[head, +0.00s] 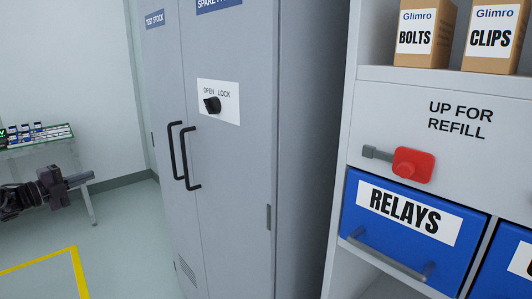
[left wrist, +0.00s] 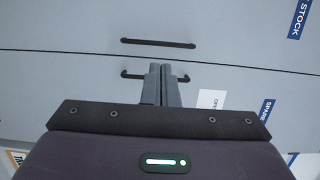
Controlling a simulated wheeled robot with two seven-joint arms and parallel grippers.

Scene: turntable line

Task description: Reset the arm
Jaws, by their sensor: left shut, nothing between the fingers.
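My left gripper (head: 82,180) comes in from the left in the head view, with its fingers together and empty. It is apart from the grey cabinet (head: 235,170), to the left of its doors. In the left wrist view the shut fingers (left wrist: 161,84) point toward the cabinet doors (left wrist: 80,75) and their black handles (left wrist: 158,43). The cabinet doors look closed. The knob (head: 212,104) sits on a plate marked OPEN and LOCK. My right gripper is not in view.
A shelf unit on the right holds a blue RELAYS bin (head: 405,222), a red device (head: 412,165) and BOLTS (head: 424,38) and CLIPS (head: 493,38) boxes. A small table (head: 45,145) stands at the far left. Yellow tape (head: 78,265) marks the open floor.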

